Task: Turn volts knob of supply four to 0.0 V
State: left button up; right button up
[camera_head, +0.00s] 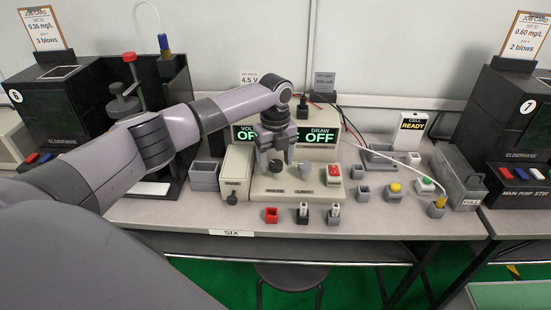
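A cream power supply (312,185) stands on the bench marked SIX. Its display (320,137) reads OFF on the draw side; the volts side is partly covered by my gripper, and OF shows there. The dark volts knob (276,167) is on the sloping front, below the display's left side. My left gripper (276,160) points down over this knob, its fingers at the knob's sides. Whether they grip it is too small to tell. No number four shows on the supply. My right gripper is out of view.
A red switch (333,174) is on the supply's right front. Small blocks, including a red one (270,215), stand along the front edge. Yellow (395,187) and green (426,184) buttons and a grey box (459,177) stand right. A black unit marked 6 (65,98) stands left.

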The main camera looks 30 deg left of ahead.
pick_arm(q)
jog(key=c, duration=1)
